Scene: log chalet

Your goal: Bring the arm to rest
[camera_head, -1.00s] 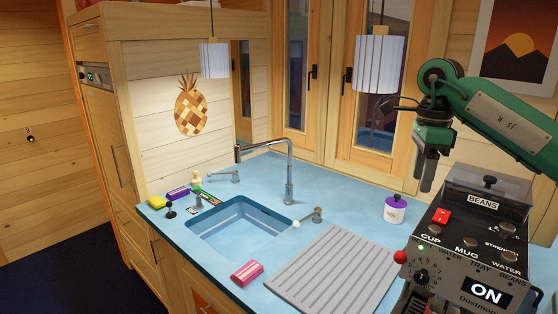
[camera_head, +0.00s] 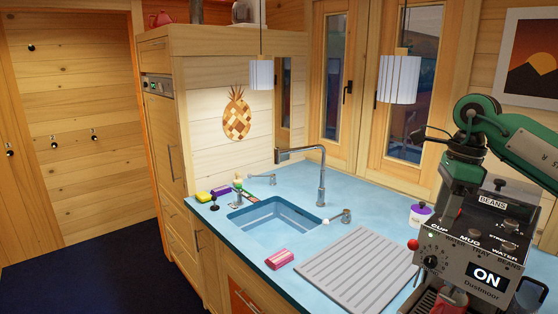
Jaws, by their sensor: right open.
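My right arm (camera_head: 520,140) is green and comes in from the right edge, bent at the elbow. My right gripper (camera_head: 448,212) hangs downward at the left side of the coffee machine (camera_head: 487,240) and looks empty. Its jaws are open, though the fingertips are small and dark against the machine. I cannot tell whether it touches the machine. My left gripper is not in view.
A blue counter (camera_head: 335,232) holds a sink (camera_head: 270,217), a tall tap (camera_head: 321,180), a grey draining mat (camera_head: 357,268), a pink striped sponge (camera_head: 280,259) and a white and purple jar (camera_head: 419,216). Two lamps hang above. Dark floor (camera_head: 110,270) lies open at left.

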